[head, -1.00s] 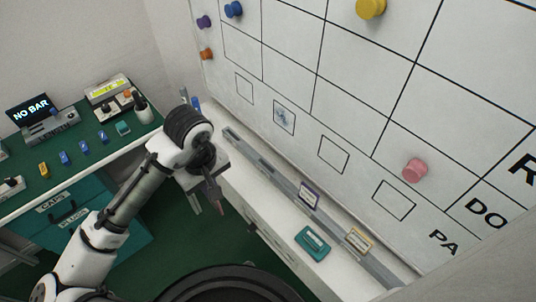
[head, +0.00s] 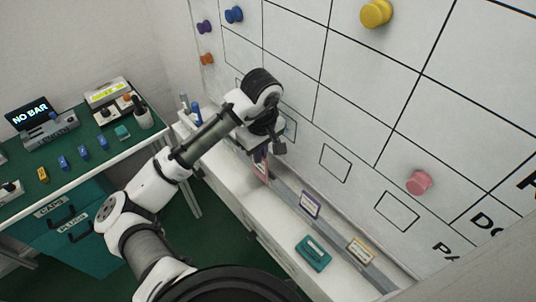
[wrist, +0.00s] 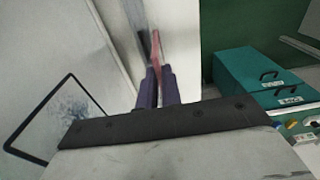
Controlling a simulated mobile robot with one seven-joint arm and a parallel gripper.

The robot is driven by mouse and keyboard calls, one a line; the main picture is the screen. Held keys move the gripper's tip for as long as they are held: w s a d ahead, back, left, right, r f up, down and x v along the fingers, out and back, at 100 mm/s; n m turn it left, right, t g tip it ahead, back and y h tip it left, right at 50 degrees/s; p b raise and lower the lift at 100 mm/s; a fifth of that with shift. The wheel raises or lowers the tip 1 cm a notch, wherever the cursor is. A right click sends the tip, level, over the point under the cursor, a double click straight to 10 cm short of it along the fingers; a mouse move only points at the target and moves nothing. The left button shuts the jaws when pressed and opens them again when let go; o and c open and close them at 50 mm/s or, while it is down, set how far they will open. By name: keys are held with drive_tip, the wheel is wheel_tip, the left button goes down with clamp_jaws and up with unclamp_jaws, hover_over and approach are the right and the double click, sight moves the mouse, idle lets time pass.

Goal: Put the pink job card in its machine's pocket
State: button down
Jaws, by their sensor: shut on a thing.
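My gripper (head: 263,158) is just in front of the white board, over the tray at its foot. Its fingers also show in the wrist view (wrist: 158,86), shut on a thin pink card. The pink card (wrist: 156,50) is seen nearly edge-on between the fingertips; in the head view it shows as a narrow pink strip (head: 261,174) below the gripper, close to the grey rail. I cannot tell whether it touches the rail. The board has outlined squares (head: 335,163) along its lower part; one holding a grey-blue mark (wrist: 55,112) is partly hidden by my arm in the head view. No pocket is clearly identifiable.
A purple-edged card (head: 310,204) and a yellow-edged card (head: 361,250) stand along the grey rail (head: 286,187). Pens (head: 196,112) stand at the ledge's far end. A green bench (head: 98,160) is at left.

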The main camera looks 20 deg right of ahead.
drive_tip(key=d+f+b, duration=0.1)
drive_tip(key=w+d+f+b, duration=0.1)
drive_tip(key=f+b, duration=0.1)
drive_tip(key=shift+d+f, duration=0.25)
drive_tip(key=shift+f, duration=0.05)
idle(0.3)
drive_tip(key=c, duration=1.6)
unclamp_jaws()
drive_tip(key=r, duration=0.8)
drive_tip(key=r+b, duration=0.1)
drive_tip(key=r, duration=0.3)
drive_tip(key=shift+s+d, duration=0.1)
drive_tip(key=shift+s, duration=0.25)
